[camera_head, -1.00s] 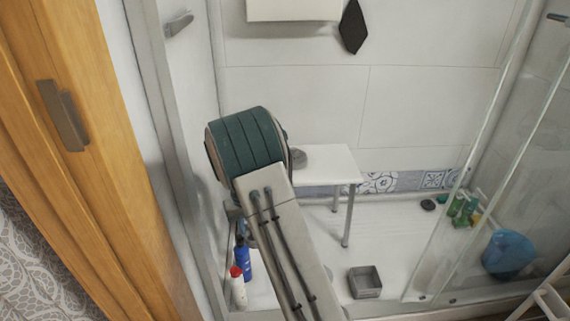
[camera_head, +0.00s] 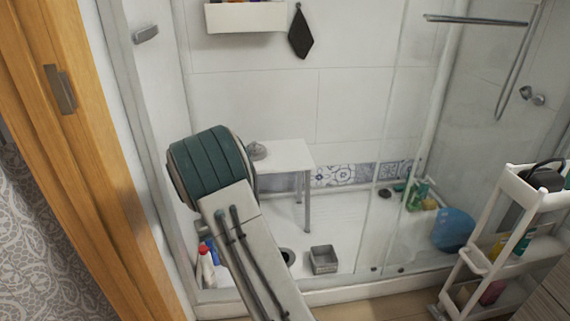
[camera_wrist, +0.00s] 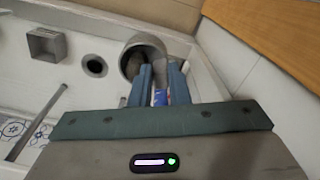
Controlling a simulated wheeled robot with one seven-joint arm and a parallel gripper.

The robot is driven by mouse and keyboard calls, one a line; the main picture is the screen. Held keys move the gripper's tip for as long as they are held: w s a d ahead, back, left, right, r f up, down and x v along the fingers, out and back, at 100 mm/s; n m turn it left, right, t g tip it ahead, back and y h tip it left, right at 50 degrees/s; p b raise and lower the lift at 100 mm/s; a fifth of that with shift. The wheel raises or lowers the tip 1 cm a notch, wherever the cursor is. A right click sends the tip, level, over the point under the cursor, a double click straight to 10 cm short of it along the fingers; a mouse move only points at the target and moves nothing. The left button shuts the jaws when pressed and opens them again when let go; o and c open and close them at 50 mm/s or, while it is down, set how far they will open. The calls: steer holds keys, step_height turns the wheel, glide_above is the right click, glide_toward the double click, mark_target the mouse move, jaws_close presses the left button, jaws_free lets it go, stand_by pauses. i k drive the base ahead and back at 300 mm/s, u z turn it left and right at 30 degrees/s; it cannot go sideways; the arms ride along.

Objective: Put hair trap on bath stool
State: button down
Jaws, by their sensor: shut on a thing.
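In the wrist view my gripper (camera_wrist: 160,72) is shut on a grey, round, cup-like thing (camera_wrist: 145,42), which looks like the hair trap. It sticks out past the fingertips, above the shower floor. The white bath stool (camera_head: 285,155) stands against the back wall, just right of my arm's teal joint. A small grey domed object (camera_head: 257,150) shows at the left end of its seat; I cannot tell if it rests there. The rest of the seat looks bare.
A grey square box (camera_head: 323,260) and a dark round drain (camera_head: 287,256) are on the shower floor. Bottles (camera_head: 207,265) stand in the left corner. Glass panels and a blue bucket (camera_head: 453,230) are right. A white cart (camera_head: 505,250) stands outside the shower.

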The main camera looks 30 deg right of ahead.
mark_target(285, 163)
steer(key=k, duration=0.4)
steer(key=z, duration=0.7)
steer(key=i, duration=0.25)
